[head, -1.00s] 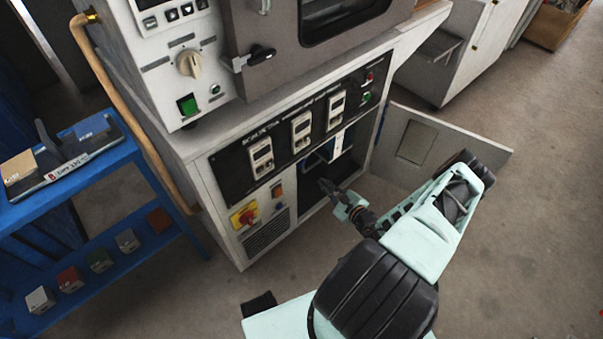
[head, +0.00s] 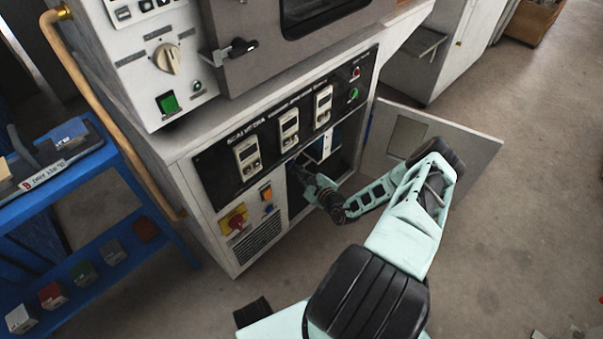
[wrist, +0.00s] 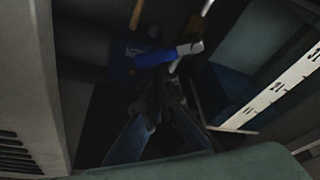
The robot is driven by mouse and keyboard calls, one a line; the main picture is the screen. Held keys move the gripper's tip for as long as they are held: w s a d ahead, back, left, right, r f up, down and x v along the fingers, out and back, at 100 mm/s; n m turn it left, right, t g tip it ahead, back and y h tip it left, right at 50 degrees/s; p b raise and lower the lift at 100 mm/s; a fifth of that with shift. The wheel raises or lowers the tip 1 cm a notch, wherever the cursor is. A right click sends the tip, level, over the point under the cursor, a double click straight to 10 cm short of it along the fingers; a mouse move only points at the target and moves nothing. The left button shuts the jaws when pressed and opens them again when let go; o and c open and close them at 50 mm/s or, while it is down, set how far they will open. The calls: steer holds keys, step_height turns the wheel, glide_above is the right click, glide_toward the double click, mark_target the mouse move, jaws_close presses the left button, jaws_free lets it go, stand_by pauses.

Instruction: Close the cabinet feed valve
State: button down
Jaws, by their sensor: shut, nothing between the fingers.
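The cabinet (head: 185,180) stands open at its lower compartment (head: 338,150). My gripper (head: 298,168) reaches into that opening, with its tips in shadow. In the wrist view, my gripper (wrist: 165,95) is shut and empty, its fingers pointing into the dark interior. Just beyond the fingertips is a blue bar (wrist: 152,59) with a pale piece (wrist: 190,48) at its right end. It may be the feed valve's handle, but I cannot tell for sure. A gap seems to lie between it and the fingertips. The valve body is not clear in either view.
In the wrist view, a pale slotted strip (wrist: 275,90) runs along the right and a grey panel (wrist: 35,80) stands on the left. A blue cart (head: 110,190) is at the left.

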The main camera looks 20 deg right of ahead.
mark_target(289, 167)
steer(key=shift+a+r, duration=0.1)
steer(key=shift+r, duration=0.1)
steer(key=shift+s+a+r+m+y+p, duration=0.2)
steer(key=shift+r+m+y+p, duration=0.1)
steer(key=shift+m, duration=0.1)
stand_by(0.5)
steer(key=r+m+y, duration=0.1)
steer(key=a+m+g+p, duration=0.1)
steer(key=m, duration=0.1)
steer(key=shift+s+a+r+m+y, duration=0.2)
steer(key=shift+r+m+y, duration=0.1)
steer(key=shift+r+y, duration=0.1)
steer(key=shift+r+p, duration=0.1)
steer(key=shift+p, duration=0.25)
steer(key=shift+r, duration=0.15)
stand_by(0.4)
